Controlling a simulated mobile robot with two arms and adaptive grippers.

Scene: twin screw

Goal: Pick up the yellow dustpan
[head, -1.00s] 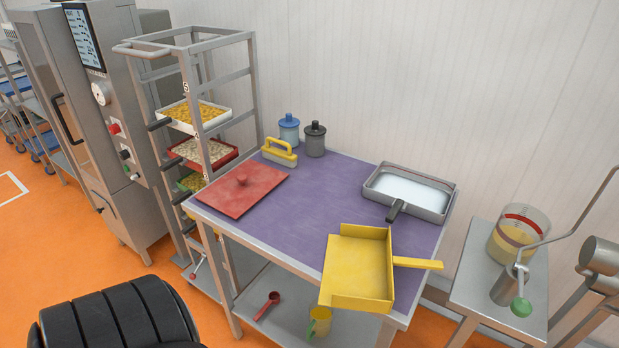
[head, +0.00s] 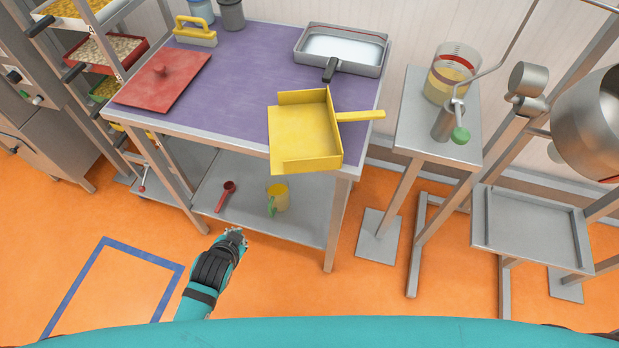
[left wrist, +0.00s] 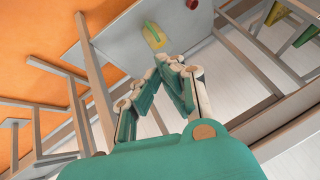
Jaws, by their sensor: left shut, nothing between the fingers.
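The yellow dustpan (head: 303,130) lies on the purple table top (head: 230,82) at its front right corner, its tray overhanging the front edge. Its handle (head: 360,115) points right, past the table's right side. My left gripper (head: 234,236) is shut and empty, in front of the table and well below the dustpan in the head view. In the left wrist view, the left gripper (left wrist: 172,62) shows its fingers together, apart from any object. The dustpan cannot be made out for certain in the left wrist view. My right gripper is not in view.
A red lid-like board (head: 165,80), a yellow-handled brush (head: 195,32) and a grey pan (head: 342,50) are on the table. A red scoop (head: 226,194) and a yellow jug (head: 278,197) are on the lower shelf. A small stand (head: 440,115) is at right.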

